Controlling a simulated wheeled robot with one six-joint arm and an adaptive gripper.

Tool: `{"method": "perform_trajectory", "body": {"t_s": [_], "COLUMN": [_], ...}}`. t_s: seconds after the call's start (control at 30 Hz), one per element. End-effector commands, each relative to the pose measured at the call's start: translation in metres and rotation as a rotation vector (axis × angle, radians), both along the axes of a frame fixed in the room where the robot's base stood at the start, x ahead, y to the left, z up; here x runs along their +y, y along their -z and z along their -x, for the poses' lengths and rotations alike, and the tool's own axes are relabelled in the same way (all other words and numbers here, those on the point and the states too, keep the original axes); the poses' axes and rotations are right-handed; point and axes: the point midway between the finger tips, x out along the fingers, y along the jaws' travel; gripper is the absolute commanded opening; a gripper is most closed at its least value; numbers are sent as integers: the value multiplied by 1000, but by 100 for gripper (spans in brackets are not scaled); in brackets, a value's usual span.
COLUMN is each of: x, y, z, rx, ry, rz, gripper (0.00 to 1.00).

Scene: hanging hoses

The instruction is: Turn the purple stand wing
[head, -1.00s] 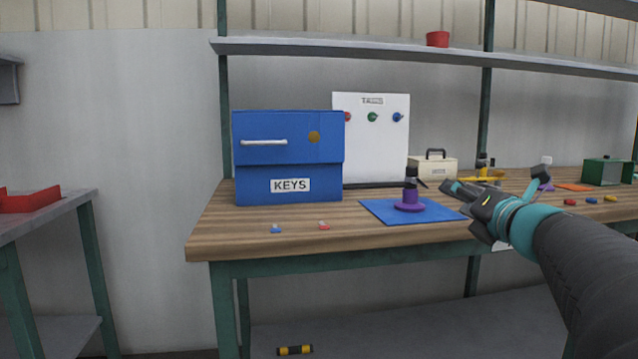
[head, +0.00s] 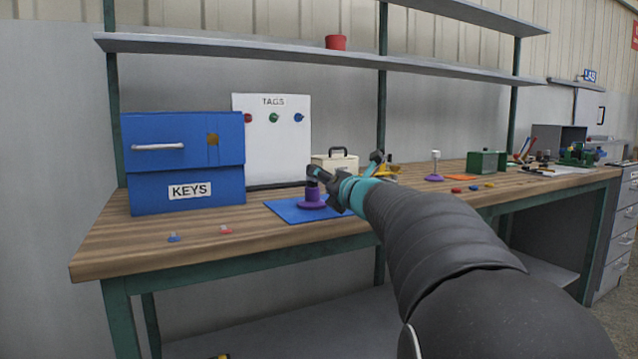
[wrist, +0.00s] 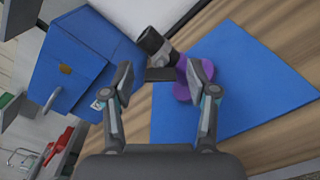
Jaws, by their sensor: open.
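The purple stand (head: 312,199) is upright on a blue mat (head: 283,207) on the workbench. It has a round purple base and a dark upper part. In the wrist view its purple base (wrist: 187,92) and a black cylinder with a grey end (wrist: 153,42) show, with a dark flat wing (wrist: 160,74) sticking out toward the left. My gripper (head: 345,167) is at the stand's upper right in the head view. In the wrist view my gripper (wrist: 160,80) is open, with the wing between its fingertips. I cannot tell whether either finger touches it.
A blue KEYS box (head: 185,185) stands left of the mat, with a white TAGS board (head: 272,155) behind. A cream case (head: 334,162) is behind the stand. Another purple-based stand (head: 434,178) and a green box (head: 486,162) are farther right. Small tags lie near the front edge.

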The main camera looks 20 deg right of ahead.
Motion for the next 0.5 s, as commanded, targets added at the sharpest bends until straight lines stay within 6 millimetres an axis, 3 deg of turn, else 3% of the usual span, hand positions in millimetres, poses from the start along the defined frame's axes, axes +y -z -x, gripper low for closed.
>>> {"method": "perform_trajectory", "body": {"t_s": [0.23,0.47,0.5], "x": [0,0,0], "y": [0,0,0], "z": [-1,0,0], "rx": [0,0,0], "ry": [0,0,0], "rz": [0,0,0], "gripper": [58,1,0]}}
